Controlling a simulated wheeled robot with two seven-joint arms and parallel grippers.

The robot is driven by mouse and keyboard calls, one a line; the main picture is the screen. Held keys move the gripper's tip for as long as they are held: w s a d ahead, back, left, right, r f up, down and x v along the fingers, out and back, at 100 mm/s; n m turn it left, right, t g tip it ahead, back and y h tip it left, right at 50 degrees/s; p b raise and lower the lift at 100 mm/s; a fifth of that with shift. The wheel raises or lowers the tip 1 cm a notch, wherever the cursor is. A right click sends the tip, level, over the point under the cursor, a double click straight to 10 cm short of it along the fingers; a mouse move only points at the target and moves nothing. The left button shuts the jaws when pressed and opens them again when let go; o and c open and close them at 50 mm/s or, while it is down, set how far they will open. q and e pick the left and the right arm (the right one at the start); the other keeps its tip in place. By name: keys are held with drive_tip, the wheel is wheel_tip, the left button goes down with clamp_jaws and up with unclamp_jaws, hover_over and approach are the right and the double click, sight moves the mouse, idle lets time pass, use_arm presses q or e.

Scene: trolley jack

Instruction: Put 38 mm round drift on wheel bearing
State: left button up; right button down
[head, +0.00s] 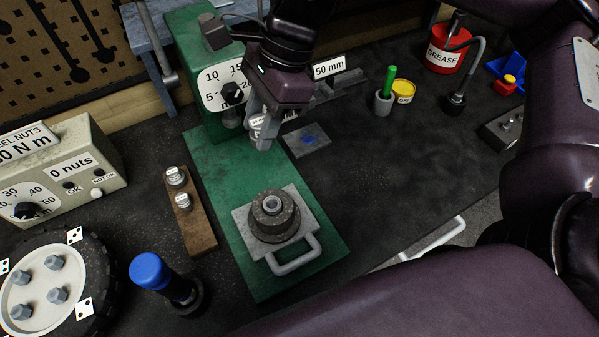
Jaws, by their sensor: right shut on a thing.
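My right gripper (265,138) points down over the green press base and is shut on a small metal drift (257,124) with a white label. The label is too small and partly hidden to read. The held drift is in the air, above and behind the wheel bearing (272,204), apart from it. The bearing sits as a ring in the dark round hub (274,225) on a grey plate with a handle. Two more labelled drifts, one behind (175,175) and one in front (184,202), stand in a wooden rack (202,242) to the left. My left gripper is not in view.
The green press (186,32) with its dial stands behind the hub. A torque box (62,170), a wheel (92,270) and a blue-handled tool (152,272) are at left. A grease tin (440,62) is back right. The dark bench right of the base is clear.

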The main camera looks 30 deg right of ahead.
wheel_tip(320, 180, down, 20)
drive_tip(key=shift+a+r, duration=0.1)
drive_tip(key=shift+r, duration=0.05)
idle(0.6)
drive_tip(key=shift+f+b, duration=0.25)
drive_tip(key=shift+b, duration=0.25)
drive_tip(key=c, duration=1)
unclamp_jaws()
drive_tip(key=shift+o, duration=0.2)
drive_tip(key=shift+r, duration=0.1)
drive_tip(key=shift+r+p, duration=0.3)
drive_tip(key=v, duration=1.1)
drive_tip(key=shift+d+r, duration=0.2)
drive_tip(key=shift+r, duration=0.15)
